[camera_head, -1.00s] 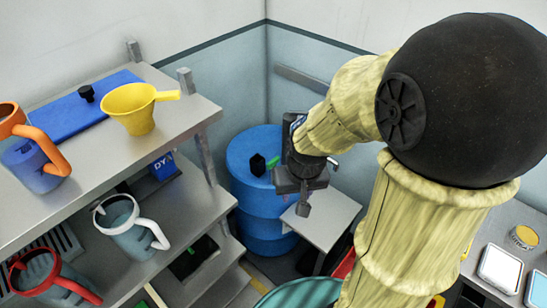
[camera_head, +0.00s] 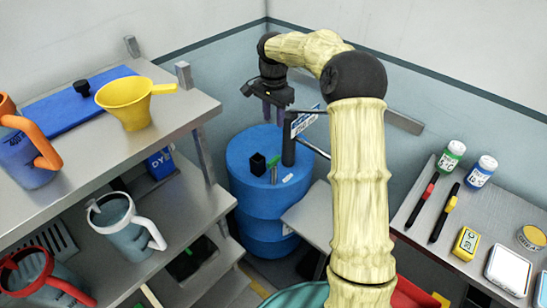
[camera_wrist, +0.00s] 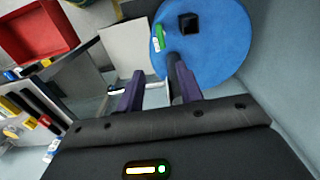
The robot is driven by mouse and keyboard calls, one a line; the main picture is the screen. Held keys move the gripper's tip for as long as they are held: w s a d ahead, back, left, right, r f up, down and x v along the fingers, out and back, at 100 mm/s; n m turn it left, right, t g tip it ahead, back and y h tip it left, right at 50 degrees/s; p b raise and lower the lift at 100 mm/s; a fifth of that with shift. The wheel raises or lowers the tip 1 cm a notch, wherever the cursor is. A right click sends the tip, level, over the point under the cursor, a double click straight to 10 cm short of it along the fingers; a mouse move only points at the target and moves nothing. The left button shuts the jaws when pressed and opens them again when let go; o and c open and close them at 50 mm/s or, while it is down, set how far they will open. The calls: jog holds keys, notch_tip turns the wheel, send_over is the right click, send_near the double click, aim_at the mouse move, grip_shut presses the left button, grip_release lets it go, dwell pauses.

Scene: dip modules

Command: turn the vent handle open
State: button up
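A blue drum (camera_head: 240,180) stands in the corner, its round top also in the wrist view (camera_wrist: 228,45). My gripper (camera_head: 273,118) hangs above the far part of the drum, fingers down and apart from the green handle. In the wrist view its purple fingers (camera_wrist: 159,72) are spread, and neither is closed on anything.
A dark post (camera_head: 289,138) with a pale rod stands on the drum, close to my fingers. A shelf (camera_head: 180,118) at left bears a yellow funnel (camera_head: 137,103) and several mugs. A bench (camera_head: 480,215) at right holds bottles and tools. A grey stand (camera_head: 312,215) adjoins the drum.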

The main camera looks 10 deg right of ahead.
aim_at(274, 159)
jog(key=shift+w, duration=0.1)
dwell(0.3)
notch_tip(274, 159, down, 17)
jog(key=shift+f+p, duration=0.15)
jog(key=shift+p, duration=0.85)
grip_shut()
